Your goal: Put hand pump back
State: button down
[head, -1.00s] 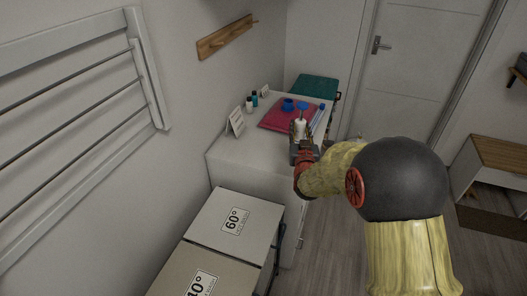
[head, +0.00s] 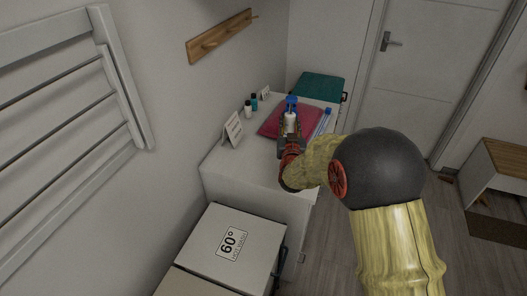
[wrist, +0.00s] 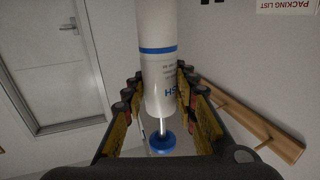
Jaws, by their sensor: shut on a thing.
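The hand pump (wrist: 158,60) is a white cylinder with a blue band and a thin rod ending in a blue round handle (wrist: 157,141) in the wrist view. My gripper (wrist: 158,92) is shut on its body, with finger pads on both sides. In the head view the white pump (head: 291,121) looks upright in my gripper (head: 291,138), over the white cabinet top (head: 245,160), in front of a dark red folded cloth (head: 270,124). I cannot tell whether the pump's base touches anything. Blue parts overlap at its top.
Small bottles (head: 248,108) and a white sign card (head: 233,129) stand along the wall side. Blue-and-clear tubes (head: 323,122) lie at the right edge. A teal case (head: 318,88) is behind. White boxes (head: 230,245) stand in front. The near cabinet top is clear.

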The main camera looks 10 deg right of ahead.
jog(key=a+f+b, duration=0.1)
jog(key=a+f, duration=0.2)
jog(key=w+a+f+b, duration=0.1)
jog(key=a+f+b, duration=0.1)
jog(key=a+f, duration=0.1)
jog(key=a+f+b, duration=0.2)
jog(key=a+f, duration=0.1)
jog(key=f, duration=0.2)
jog(key=shift+w+a+f, duration=0.15)
jog(key=shift+w, duration=0.15)
jog(key=c, duration=1.5)
grip_release()
jog(key=shift+o, duration=0.4)
